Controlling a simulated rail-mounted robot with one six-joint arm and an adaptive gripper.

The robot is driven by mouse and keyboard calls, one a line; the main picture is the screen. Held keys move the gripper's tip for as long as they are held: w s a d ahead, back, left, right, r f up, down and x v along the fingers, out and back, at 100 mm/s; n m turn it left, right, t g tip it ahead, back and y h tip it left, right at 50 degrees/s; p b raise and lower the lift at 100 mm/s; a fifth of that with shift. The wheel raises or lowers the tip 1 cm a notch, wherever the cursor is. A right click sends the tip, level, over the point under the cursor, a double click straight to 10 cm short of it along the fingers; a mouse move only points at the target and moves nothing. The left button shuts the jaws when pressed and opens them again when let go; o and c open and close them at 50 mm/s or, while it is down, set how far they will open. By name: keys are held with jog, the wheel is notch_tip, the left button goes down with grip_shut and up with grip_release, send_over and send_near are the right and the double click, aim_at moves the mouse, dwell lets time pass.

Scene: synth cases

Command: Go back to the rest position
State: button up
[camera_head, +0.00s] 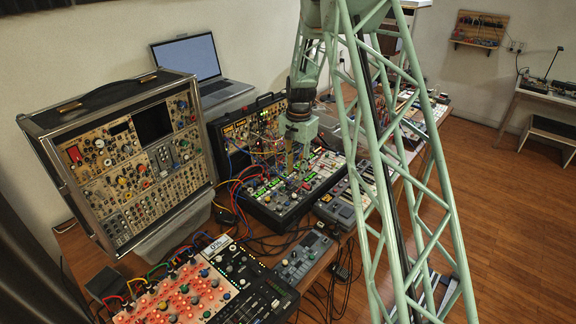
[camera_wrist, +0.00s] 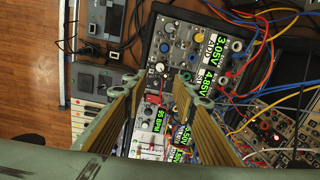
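My gripper (camera_head: 291,160) hangs from my pale green lattice arm, low over the open black synth case (camera_head: 330,165) with lit green displays. In the wrist view my gripper (camera_wrist: 158,84) has its two ribbed, brownish fingers apart, with nothing held between them. Knobs and sockets of the synth panel (camera_wrist: 185,50) show between and beyond the fingertips. I cannot tell whether the fingertips touch the panel.
Patch cables (camera_wrist: 265,40) run close to the right of the fingers. A tall modular case (camera_head: 130,160) and a laptop (camera_head: 195,65) stand to the left. A red-lit mixer (camera_head: 180,300) sits in front. Open wooden floor (camera_head: 510,220) lies to the right.

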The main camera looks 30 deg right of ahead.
jog(key=s+a+r+n+t+b, duration=0.1)
jog(key=s+a+r+n, duration=0.1)
jog(key=s+a+r, duration=0.45)
jog(key=s+a+r+n+b, duration=0.1)
jog(key=s+a+r+n, duration=0.15)
jog(key=s+r, duration=0.7)
jog(key=s+a+r+n+t+b, duration=0.15)
jog(key=s+a+r, duration=0.35)
jog(key=r, duration=0.7)
jog(key=s+a+r+n+b, duration=0.1)
jog(key=s+a+n, duration=0.1)
jog(key=s, duration=0.9)
jog(key=s+a+r+n, duration=0.1)
jog(key=s+a, duration=0.3)
jog(key=s, duration=0.7)
jog(key=s+a+r+n+t+b, duration=0.1)
jog(key=s+a+n, duration=0.2)
jog(key=s, duration=0.8)
jog(key=shift+a+r+b, duration=0.15)
jog(key=shift+a+b, duration=0.15)
jog(key=shift+a, duration=0.1)
jog(key=shift+d, duration=0.1)
